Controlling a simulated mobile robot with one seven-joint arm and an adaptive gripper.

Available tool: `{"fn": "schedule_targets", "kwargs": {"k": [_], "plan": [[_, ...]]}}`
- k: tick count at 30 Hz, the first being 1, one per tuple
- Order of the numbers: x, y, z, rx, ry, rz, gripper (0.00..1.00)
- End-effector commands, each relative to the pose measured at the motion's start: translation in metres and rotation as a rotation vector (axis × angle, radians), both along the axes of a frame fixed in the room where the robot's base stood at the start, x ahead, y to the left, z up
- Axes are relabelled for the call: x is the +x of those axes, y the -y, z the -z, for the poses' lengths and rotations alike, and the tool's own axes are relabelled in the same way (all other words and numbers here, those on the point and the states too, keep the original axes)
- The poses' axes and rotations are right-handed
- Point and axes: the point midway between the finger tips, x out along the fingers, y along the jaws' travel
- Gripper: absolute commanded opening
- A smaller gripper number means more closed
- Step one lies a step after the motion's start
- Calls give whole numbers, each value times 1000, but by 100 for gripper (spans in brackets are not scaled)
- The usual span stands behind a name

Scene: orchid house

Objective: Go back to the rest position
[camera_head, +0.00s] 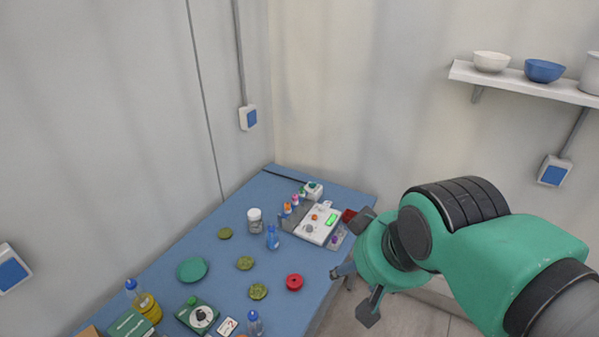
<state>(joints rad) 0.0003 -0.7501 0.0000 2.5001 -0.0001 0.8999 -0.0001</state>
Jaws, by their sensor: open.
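My gripper (358,287) is at the right of the blue table (320,262), by its right edge. Its dark fingers are spread open and point left and down. No object shows between them. My green arm comes in from the lower right and hides part of the table's right edge and the floor.
A white device with a green display (331,220) stands at the table's back. A shelf (520,81) with bowls hangs upper right.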

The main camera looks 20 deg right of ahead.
Motion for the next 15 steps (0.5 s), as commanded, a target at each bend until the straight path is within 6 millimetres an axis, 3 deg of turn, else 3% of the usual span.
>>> {"fn": "schedule_targets", "kwargs": {"k": [9,15], "plan": [[0,0,42,0,-1,0,58],[0,0,52,0,0,0,58]]}}
